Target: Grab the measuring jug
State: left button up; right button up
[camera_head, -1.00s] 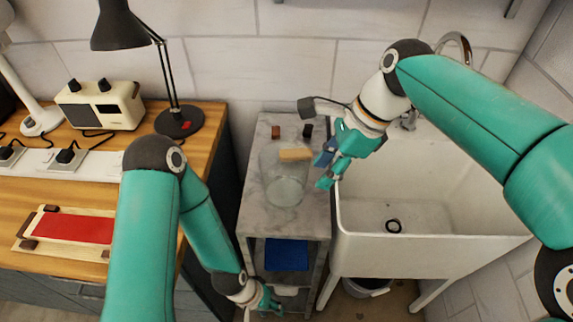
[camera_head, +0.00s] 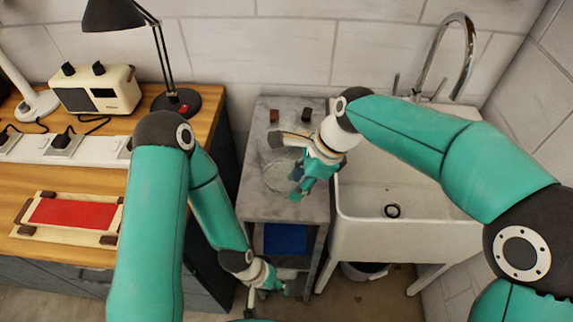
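The measuring jug (camera_head: 275,178) is a clear, see-through vessel on the grey marble top of a narrow shelf unit (camera_head: 250,208). My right gripper (camera_head: 297,193) is over the right side of the jug and hides part of it. I cannot tell whether its fingers touch the jug or how far apart they are. My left gripper (camera_head: 280,290) is low in front of the shelf unit, away from the jug. Its fingers are too small to read.
A white sink (camera_head: 365,228) with a tall tap (camera_head: 470,60) stands right of the shelf. A wooden bench (camera_head: 60,185) on the left holds a lamp (camera_head: 178,101), a cream radio (camera_head: 98,90) and a red-centred frame (camera_head: 72,214). Two small dark blocks stand at the shelf's back.

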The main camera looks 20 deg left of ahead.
aim_at(288, 203)
jog(key=f, duration=0.1)
jog(key=s+a+f, duration=0.1)
jog(key=f, duration=0.1)
jog(key=shift+s+a+f, duration=0.1)
jog(key=shift+s+a, duration=0.05)
jog(key=shift+a, duration=0.1)
jog(key=shift+a+f+p, duration=0.15)
jog(key=shift+f+p, duration=0.15)
jog(key=shift+f, duration=0.2)
grip_shut()
